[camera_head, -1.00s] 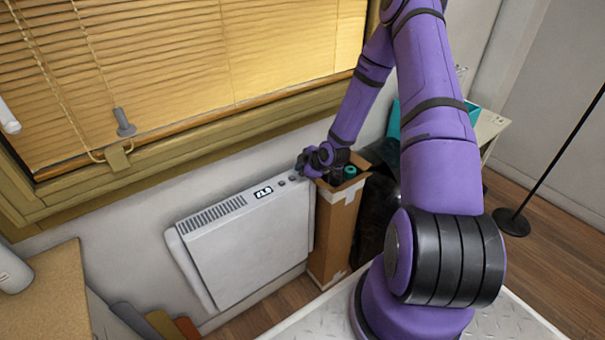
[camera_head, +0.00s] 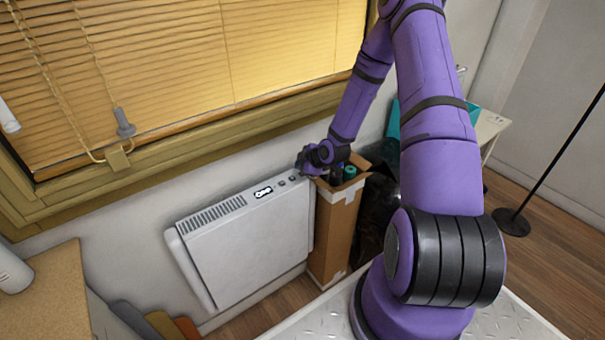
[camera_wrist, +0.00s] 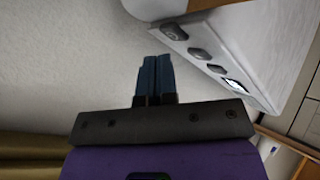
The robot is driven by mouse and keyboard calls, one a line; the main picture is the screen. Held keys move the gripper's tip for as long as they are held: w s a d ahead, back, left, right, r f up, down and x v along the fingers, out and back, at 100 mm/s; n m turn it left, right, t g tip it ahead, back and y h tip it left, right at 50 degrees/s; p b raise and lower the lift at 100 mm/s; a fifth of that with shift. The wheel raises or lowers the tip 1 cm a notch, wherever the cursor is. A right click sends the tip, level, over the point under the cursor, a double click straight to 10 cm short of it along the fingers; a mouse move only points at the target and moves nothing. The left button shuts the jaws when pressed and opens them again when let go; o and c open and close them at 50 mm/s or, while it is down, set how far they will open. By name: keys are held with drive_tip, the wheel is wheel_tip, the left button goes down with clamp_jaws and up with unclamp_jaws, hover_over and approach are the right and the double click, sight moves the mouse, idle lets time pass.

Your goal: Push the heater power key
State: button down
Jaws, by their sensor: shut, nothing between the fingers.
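The white heater (camera_head: 250,245) hangs on the wall below the window, with its keys and small lit display (camera_head: 263,193) along the top edge. In the wrist view, a dark key with a pale mark, which looks like the power key (camera_wrist: 175,32), sits at the end of the row farthest from the display. Two more dark keys (camera_wrist: 208,60) lie between it and the display. My gripper (camera_head: 303,168) is shut and empty at the right end of the heater's top. In the wrist view its fingertips (camera_wrist: 155,60) are beside the end key, apart from it in the picture.
A tall cardboard box (camera_head: 333,235) holding dark and green rolls stands close right of the heater, below my gripper. The window sill (camera_head: 200,135) runs above the heater. A black bag (camera_head: 377,200) lies behind the box.

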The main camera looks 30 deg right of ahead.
drive_tip(key=shift+r, duration=3)
